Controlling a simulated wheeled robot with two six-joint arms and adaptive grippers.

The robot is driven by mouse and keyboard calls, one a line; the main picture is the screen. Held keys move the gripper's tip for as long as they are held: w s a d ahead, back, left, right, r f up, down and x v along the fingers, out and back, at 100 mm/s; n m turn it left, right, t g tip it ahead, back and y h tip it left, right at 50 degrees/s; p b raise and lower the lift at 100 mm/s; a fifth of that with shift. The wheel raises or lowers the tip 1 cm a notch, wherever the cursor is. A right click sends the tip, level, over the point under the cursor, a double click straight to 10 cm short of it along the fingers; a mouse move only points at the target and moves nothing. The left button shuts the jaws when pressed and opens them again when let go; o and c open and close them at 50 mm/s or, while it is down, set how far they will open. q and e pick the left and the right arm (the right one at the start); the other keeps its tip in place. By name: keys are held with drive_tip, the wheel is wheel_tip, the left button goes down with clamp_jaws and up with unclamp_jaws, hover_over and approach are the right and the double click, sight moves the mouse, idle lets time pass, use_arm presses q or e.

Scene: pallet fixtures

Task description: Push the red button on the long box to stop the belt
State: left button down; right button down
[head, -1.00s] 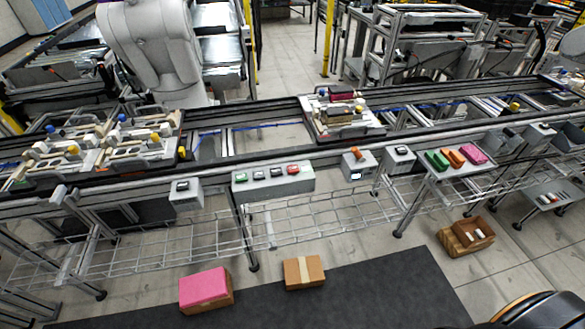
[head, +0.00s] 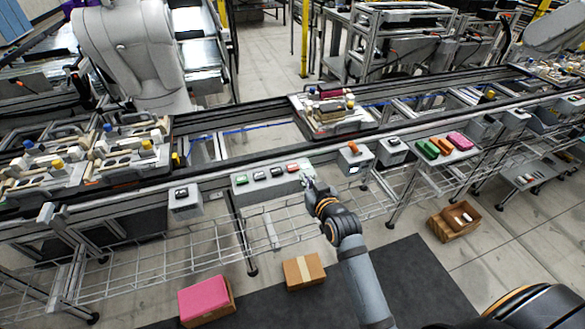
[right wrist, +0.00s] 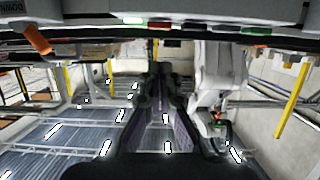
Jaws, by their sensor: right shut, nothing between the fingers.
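The long grey box (head: 262,188) is mounted on the near side of the conveyor frame. Its top carries a row of buttons: green at the left, dark ones between, and the red button (head: 293,168) at the right end. My right gripper (head: 307,173) is at the box's right end, close to the red button; I cannot tell whether it touches the box. In the right wrist view the shut, empty fingers (right wrist: 161,72) show below the long box's edge, with the red button (right wrist: 159,26) above them. My left gripper is not in view.
A small box with an orange button (head: 353,149) stands just right of my gripper. A pallet fixture (head: 333,127) sits on the belt behind. A wire rack (head: 180,245) hangs below. A pink-topped carton (head: 205,297) and a brown carton (head: 303,270) lie on the floor.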

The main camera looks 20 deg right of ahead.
wheel_tip(320, 180, up, 3)
drive_tip(key=shift+d+f+t, duration=0.1)
drive_tip(key=shift+t, duration=0.2)
drive_tip(key=shift+w, duration=0.1)
drive_tip(key=p, duration=0.1)
hover_over(295, 174)
drive_tip(key=shift+s+f, duration=0.25)
drive_tip(key=shift+f, duration=0.85)
drive_tip(key=f, duration=0.3)
drive_tip(key=shift+w+f+p, duration=0.2)
drive_tip(key=shift+p, duration=0.15)
drive_tip(key=shift+f, duration=0.4)
drive_tip(key=shift+f, duration=0.15)
